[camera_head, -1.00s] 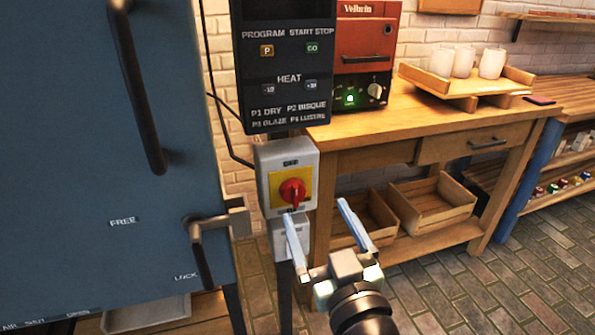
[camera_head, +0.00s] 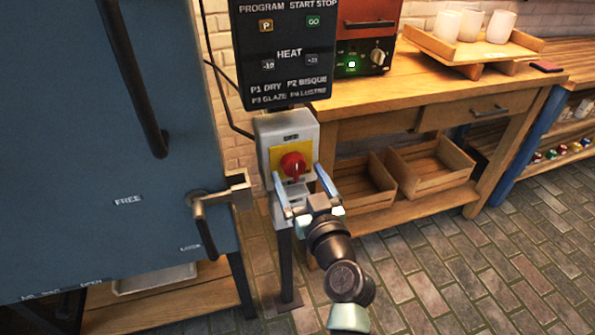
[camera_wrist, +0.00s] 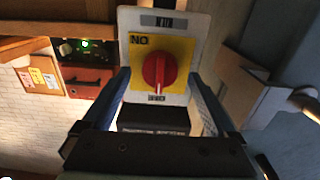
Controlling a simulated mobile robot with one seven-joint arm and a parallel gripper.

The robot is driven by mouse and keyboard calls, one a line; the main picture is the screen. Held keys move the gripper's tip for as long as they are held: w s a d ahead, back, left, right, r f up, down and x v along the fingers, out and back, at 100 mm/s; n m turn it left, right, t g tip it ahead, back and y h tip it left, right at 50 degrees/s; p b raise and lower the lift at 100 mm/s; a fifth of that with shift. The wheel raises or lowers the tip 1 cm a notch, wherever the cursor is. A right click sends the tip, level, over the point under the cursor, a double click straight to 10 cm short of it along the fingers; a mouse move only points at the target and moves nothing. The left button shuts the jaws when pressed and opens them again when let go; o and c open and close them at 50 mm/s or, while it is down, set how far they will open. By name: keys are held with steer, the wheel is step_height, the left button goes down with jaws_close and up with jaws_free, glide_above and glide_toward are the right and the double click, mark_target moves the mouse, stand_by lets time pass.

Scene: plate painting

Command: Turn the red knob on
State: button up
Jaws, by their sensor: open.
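The red knob (camera_head: 293,166) sits on a yellow plate (camera_head: 279,160) on a grey switch box (camera_head: 268,131) mounted on a dark post. In the wrist view the red knob (camera_wrist: 159,69) is centred ahead, between my fingers, with its handle ridge along the picture's vertical. The label "NO" shows on the yellow plate there. My gripper (camera_head: 299,172) is open, its two blue fingers pointing at the box, one on each side below the knob. I cannot tell whether the fingers touch anything.
The blue kiln door (camera_head: 100,170) with its dark handle and latch (camera_head: 215,200) stands close on the left. A black control panel (camera_head: 285,60) hangs above the box. A wooden table (camera_head: 420,95) with crates below stands on the right. The brick floor is clear.

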steer(key=shift+w+a, duration=0.25)
steer(key=shift+w, duration=0.45)
steer(key=shift+c, duration=0.3)
steer(key=c, duration=1.3)
